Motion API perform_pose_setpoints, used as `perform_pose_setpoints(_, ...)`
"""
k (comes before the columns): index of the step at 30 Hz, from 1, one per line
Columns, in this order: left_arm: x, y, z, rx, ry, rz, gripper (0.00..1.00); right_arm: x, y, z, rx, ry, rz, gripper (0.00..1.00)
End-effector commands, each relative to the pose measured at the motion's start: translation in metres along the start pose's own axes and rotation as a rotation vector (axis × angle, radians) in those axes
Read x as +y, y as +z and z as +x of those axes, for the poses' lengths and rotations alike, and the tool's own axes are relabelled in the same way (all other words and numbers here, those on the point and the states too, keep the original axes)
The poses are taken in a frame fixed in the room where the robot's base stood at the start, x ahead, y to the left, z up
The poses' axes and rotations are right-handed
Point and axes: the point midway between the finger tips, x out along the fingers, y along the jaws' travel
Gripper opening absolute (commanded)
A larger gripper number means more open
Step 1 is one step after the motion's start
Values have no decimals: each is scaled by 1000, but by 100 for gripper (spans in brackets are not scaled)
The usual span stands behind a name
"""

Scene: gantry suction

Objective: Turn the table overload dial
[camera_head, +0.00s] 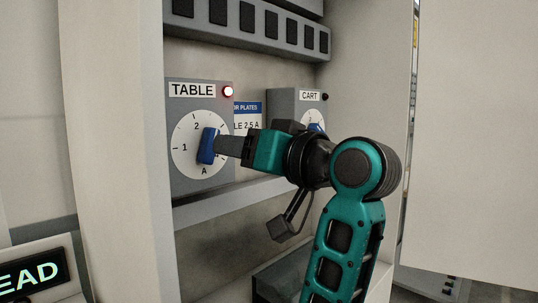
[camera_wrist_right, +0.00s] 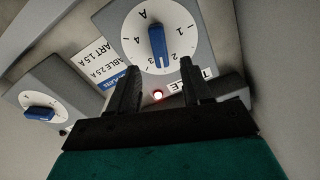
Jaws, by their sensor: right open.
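The table overload dial is a round white face with a blue knob (camera_head: 207,146) on a grey box labelled TABLE (camera_head: 182,103). The knob stands nearly upright, tilted a little. In the right wrist view the knob (camera_wrist_right: 157,46) lies in line with the gap between my fingers, just past their tips. My right gripper (camera_head: 220,148) reaches in from the right in the head view, its fingertips close to the knob. It is open in the wrist view (camera_wrist_right: 159,72). I cannot tell whether it touches the knob. My left gripper is not in view.
A red lamp (camera_head: 228,91) glows beside the TABLE label. A CART box (camera_head: 285,103) with its own blue knob (camera_head: 314,127) and a dark lamp stands to the right, partly behind my arm. A plate label (camera_head: 248,107) sits between. Cabinet walls and a shelf edge (camera_head: 220,204) enclose the space.

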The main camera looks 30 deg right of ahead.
Motion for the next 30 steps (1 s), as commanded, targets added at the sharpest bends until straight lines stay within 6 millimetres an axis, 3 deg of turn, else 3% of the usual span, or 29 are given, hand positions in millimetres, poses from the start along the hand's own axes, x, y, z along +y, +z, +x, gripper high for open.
perform_pose_setpoints(3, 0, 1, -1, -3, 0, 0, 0, 1, -1, -28, 3, 2, -2, 49)
perform_pose_setpoints(10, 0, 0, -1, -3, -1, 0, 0, 0, -1, -60, 1, 1, 0, 49)
perform_pose_setpoints(30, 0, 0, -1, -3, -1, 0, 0, 0, 0, -67, -1, 0, 1, 49)
